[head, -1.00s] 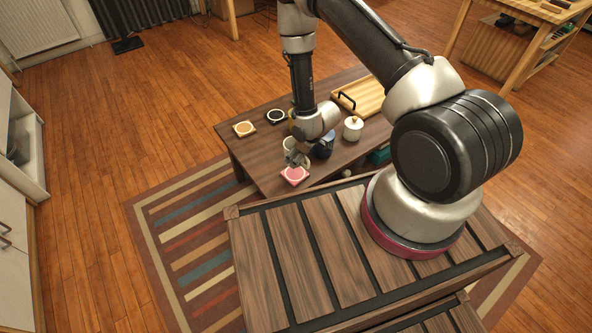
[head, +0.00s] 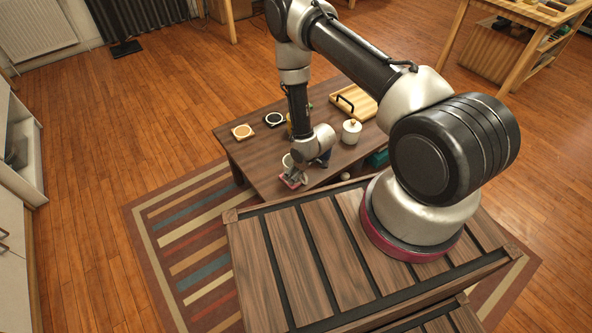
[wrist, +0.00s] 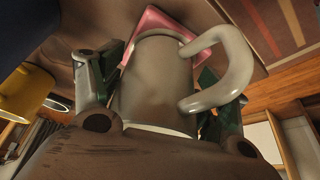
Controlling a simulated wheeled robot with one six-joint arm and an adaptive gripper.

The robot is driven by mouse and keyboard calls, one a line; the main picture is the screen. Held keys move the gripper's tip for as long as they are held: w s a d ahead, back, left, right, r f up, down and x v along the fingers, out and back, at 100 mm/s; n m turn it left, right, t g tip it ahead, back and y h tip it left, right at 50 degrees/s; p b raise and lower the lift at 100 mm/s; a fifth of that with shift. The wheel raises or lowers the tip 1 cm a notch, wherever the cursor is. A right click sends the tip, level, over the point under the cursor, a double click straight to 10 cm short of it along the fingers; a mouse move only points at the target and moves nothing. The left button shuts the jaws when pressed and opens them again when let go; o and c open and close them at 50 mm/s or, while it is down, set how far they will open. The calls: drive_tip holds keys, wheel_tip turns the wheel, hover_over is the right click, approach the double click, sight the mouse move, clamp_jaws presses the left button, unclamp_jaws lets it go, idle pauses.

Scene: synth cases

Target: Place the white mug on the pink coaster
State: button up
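The white mug (wrist: 155,85) fills the middle of the wrist view, its handle to the right. It sits between the two fingers of my gripper (head: 293,174), which looks shut on it. The head view shows only a small part of the mug (head: 287,160) beside my gripper. The pink coaster (wrist: 150,28) shows behind the far end of the mug in the wrist view. In the head view the coaster (head: 289,185) is mostly covered by my gripper. I cannot tell whether the mug touches the coaster.
A yellow object (wrist: 28,92) is at the left in the wrist view.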

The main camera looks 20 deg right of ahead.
drive_tip(key=shift+o, duration=0.4)
drive_tip(key=shift+r, duration=0.1)
drive_tip(key=d+r+m+h, duration=0.1)
drive_tip(key=d+r, duration=0.3)
drive_tip(key=r, duration=1.1)
drive_tip(key=d+r+m+h, duration=0.1)
drive_tip(key=d+r, duration=0.2)
drive_tip(key=r, duration=1.1)
drive_tip(key=d+r+m+h, duration=0.15)
drive_tip(key=d+r, duration=0.25)
drive_tip(key=r, duration=1.1)
drive_tip(key=s+d+r+m, duration=0.2)
drive_tip(key=s+d+r, duration=0.1)
drive_tip(key=s+r, duration=0.8)
drive_tip(key=s+r+m, duration=0.2)
drive_tip(key=s+r, duration=0.6)
drive_tip(key=s, duration=0.6)
drive_tip(key=shift+s+r+t+y, duration=0.2)
drive_tip(key=shift+s+t+y, duration=0.1)
drive_tip(key=shift+s+y, duration=0.05)
